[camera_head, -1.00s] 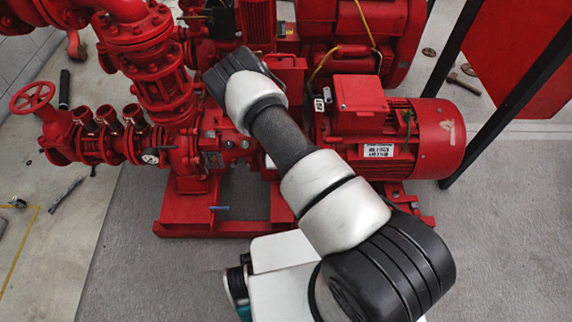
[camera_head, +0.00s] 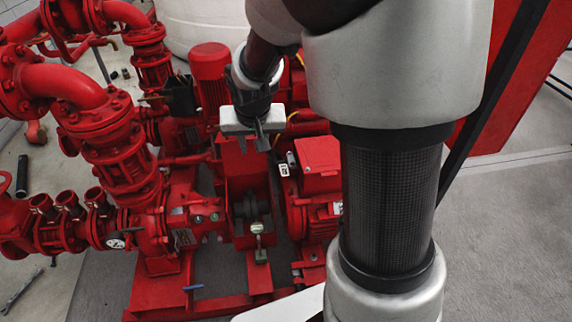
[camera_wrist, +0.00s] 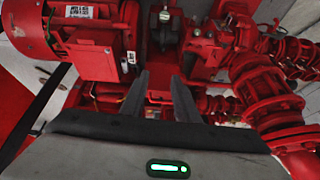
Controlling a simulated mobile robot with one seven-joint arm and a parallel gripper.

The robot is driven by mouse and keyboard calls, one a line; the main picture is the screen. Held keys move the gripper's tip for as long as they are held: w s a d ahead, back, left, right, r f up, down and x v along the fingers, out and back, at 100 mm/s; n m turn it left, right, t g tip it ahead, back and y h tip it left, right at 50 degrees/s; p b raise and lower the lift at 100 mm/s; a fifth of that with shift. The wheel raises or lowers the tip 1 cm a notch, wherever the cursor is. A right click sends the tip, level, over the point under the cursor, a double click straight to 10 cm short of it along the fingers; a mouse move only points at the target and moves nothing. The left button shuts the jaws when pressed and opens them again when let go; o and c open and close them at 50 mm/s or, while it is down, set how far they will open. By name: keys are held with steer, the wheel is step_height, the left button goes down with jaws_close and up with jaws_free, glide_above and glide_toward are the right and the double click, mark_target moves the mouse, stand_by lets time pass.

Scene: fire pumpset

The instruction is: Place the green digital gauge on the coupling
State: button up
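My gripper (camera_wrist: 160,78) is open, its two dark fingers apart with nothing between them in the wrist view. In the head view my gripper (camera_head: 261,140) hangs above the pumpset, higher than the coupling. The dark coupling (camera_head: 251,206) lies in a red housing between the pump and the motor. A small grey-green item (camera_head: 257,228), perhaps the digital gauge, is at the coupling's front side. A small pale item (camera_wrist: 164,16) in the wrist view may be the same thing. Its display cannot be made out, and whether it touches the coupling is unclear.
The red motor (camera_head: 318,165) stands right of the coupling, and it also shows in the wrist view (camera_wrist: 100,52). Red flanged pipes (camera_head: 120,150) and a white dial gauge (camera_head: 115,241) stand left. A taller red motor (camera_head: 210,75) stands behind. Grey floor at the right is free.

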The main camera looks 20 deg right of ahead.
steer(key=s+r+n, duration=0.1)
steer(key=s+r, duration=0.6)
steer(key=s, duration=0.4)
steer(key=s+r+n, duration=0.1)
steer(key=s+r, duration=0.5)
steer(key=s, duration=0.6)
steer(key=shift+a+r+n+t+y, duration=0.25)
steer(key=shift+r+n+t+y, duration=0.05)
steer(key=shift+r+n+y, duration=0.1)
